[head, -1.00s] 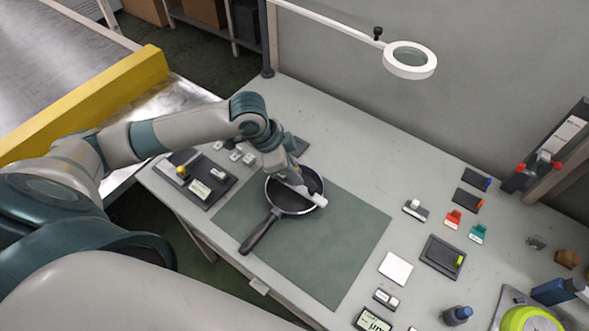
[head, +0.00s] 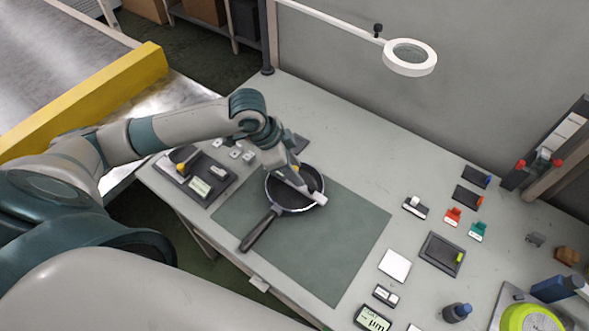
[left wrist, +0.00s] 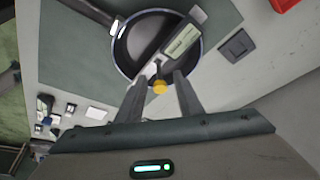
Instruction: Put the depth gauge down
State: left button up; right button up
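The depth gauge is a grey device with a pale display and a yellow knob; in the left wrist view its body (left wrist: 182,42) lies across the black pan (left wrist: 138,45). My left gripper (left wrist: 159,78) has its two fingers on either side of the gauge near the knob and appears shut on it. In the head view my left gripper (head: 287,172) is over the pan (head: 288,203), with the gauge's pale end (head: 317,199) by the pan's right rim. I cannot tell whether the gauge touches the pan. My right gripper is not in view.
The pan rests on a green mat (head: 330,245). A dark tray (head: 215,187) with instruments stands left of it. Small blocks, a dark plate (head: 442,254), a white square (head: 395,265) and a display (head: 373,318) sit on the right. A ring lamp (head: 410,58) hangs above.

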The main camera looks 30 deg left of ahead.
pick_arm(q)
jog(key=b+v, duration=0.2)
jog(key=v, duration=0.9)
jog(key=shift+r, duration=0.4)
